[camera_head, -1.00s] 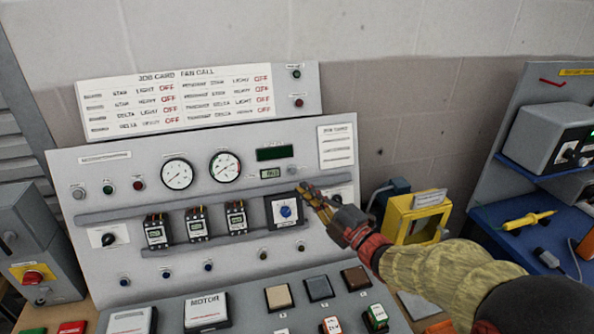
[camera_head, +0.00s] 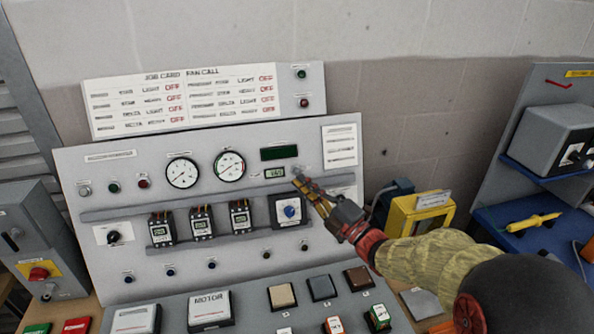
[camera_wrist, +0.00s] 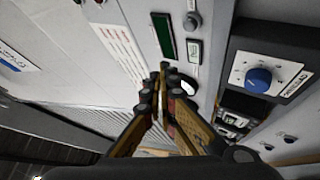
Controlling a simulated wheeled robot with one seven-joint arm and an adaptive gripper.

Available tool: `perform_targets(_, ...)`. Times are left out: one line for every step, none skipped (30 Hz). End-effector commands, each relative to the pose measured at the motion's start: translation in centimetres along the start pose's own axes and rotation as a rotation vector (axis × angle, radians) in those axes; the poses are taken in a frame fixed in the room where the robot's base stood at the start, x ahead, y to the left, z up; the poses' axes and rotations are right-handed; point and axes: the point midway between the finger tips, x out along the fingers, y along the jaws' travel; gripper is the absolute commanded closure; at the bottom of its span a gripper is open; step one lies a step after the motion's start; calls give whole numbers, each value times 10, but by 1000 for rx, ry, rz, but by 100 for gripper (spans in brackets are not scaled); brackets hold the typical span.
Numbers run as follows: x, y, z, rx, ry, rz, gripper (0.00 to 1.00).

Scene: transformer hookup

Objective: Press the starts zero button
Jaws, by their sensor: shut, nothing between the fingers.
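A small round grey button (camera_wrist: 191,22) sits beside a small pale display (camera_wrist: 194,50) on the sloped grey panel; its label is too small to read. In the head view the display (camera_head: 275,174) is under a dark green display (camera_head: 279,153). My gripper (camera_head: 299,179) is shut and empty, its tips just right of the small display and overlapping the button's spot. In the wrist view my gripper (camera_wrist: 164,72) points at the panel, with its tips below and left of the button. I cannot tell whether they touch the panel.
A blue dial (camera_head: 289,211) in a black frame lies just below my gripper. Two round gauges (camera_head: 182,172) are to the left, above several contactors (camera_head: 201,225). A yellow box (camera_head: 420,214) stands right of the panel, near my arm.

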Motion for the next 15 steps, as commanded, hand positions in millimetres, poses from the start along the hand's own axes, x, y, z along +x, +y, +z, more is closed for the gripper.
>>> perform_targets(6,-4,4,2,0,-2,100)
perform_targets(8,-6,6,2,0,-2,100)
perform_targets(12,-8,9,1,0,-1,100)
perform_targets(15,-11,11,1,-1,-1,100)
perform_targets(18,-12,13,1,-1,-1,100)
perform_targets(21,-15,16,0,-1,-1,100)
perform_targets(23,-17,17,1,-1,-1,100)
perform_targets(25,-20,19,-2,0,2,100)
perform_targets(28,-23,21,-2,0,2,100)
perform_targets(30,-25,22,-1,1,2,100)
perform_targets(32,-26,24,-1,1,2,100)
perform_targets(34,-28,25,-1,0,1,100)
perform_targets(35,-29,26,-1,0,1,100)
perform_targets(36,-29,27,-1,0,0,100)
perform_targets(38,-30,28,-1,0,0,100)
